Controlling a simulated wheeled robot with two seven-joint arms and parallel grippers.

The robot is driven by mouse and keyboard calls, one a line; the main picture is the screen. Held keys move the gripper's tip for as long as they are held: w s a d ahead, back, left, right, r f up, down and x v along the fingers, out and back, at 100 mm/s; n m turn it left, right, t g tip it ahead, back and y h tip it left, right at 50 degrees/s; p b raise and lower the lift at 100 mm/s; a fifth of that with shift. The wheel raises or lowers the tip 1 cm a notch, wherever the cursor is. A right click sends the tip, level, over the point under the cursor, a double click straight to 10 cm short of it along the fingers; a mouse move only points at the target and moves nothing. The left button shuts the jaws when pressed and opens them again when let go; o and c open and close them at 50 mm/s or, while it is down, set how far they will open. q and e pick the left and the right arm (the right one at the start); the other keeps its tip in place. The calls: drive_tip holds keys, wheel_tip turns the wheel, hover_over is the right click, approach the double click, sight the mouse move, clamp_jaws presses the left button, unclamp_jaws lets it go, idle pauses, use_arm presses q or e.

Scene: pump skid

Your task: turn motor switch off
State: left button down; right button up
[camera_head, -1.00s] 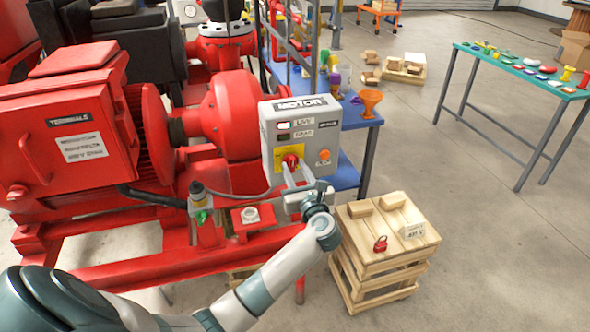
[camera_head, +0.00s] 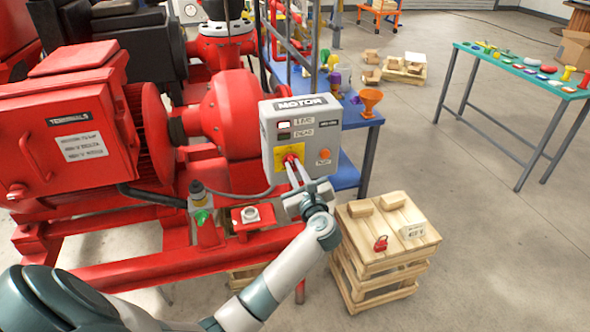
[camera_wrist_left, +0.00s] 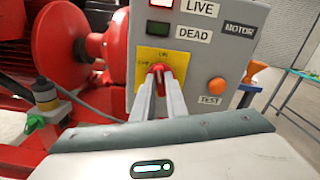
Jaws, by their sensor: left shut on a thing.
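The grey motor box (camera_head: 299,108) stands in front of the red pump, with a MOTOR label on its top. Its red rotary switch (camera_wrist_left: 157,71) sits on a yellow plate (camera_wrist_left: 147,59) on the box's front. My left gripper (camera_head: 291,162) reaches up from below and is shut on the red switch; its two fingers also show in the left wrist view (camera_wrist_left: 160,84). The fingers hide part of the switch, so I cannot tell its exact angle. The lamp beside LIVE (camera_wrist_left: 161,4) looks pale and lit, and the lamp beside DEAD (camera_wrist_left: 158,29) looks dark. My right gripper is not in view.
An orange TEST button (camera_wrist_left: 217,86) is right of the switch. A wooden crate (camera_head: 385,262) with a red padlock (camera_head: 380,243) on top stands right of my arm. The red motor (camera_head: 70,140) fills the left. A blue table (camera_head: 365,125) is behind the box.

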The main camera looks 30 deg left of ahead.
use_arm(q)
drive_tip(key=shift+n, duration=0.9)
drive_tip(key=n+b, duration=0.1)
drive_tip(key=n, duration=0.1)
drive_tip(key=n+b, duration=0.1)
drive_tip(key=n, duration=0.2)
drive_tip(key=n+b, duration=0.2)
drive_tip(key=shift+s+a+f, duration=0.1)
drive_tip(key=shift+s+f, duration=0.05)
drive_tip(key=shift+f, duration=0.15)
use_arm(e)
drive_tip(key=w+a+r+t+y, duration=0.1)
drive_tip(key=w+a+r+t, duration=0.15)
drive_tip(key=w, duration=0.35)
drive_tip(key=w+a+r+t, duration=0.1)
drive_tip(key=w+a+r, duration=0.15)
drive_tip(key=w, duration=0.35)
use_arm(q)
drive_tip(key=n+b, duration=0.2)
drive_tip(key=n, duration=0.1)
drive_tip(key=shift+n, duration=0.4)
drive_tip(key=shift+n+b, duration=0.65)
drive_tip(key=shift+n, duration=0.45)
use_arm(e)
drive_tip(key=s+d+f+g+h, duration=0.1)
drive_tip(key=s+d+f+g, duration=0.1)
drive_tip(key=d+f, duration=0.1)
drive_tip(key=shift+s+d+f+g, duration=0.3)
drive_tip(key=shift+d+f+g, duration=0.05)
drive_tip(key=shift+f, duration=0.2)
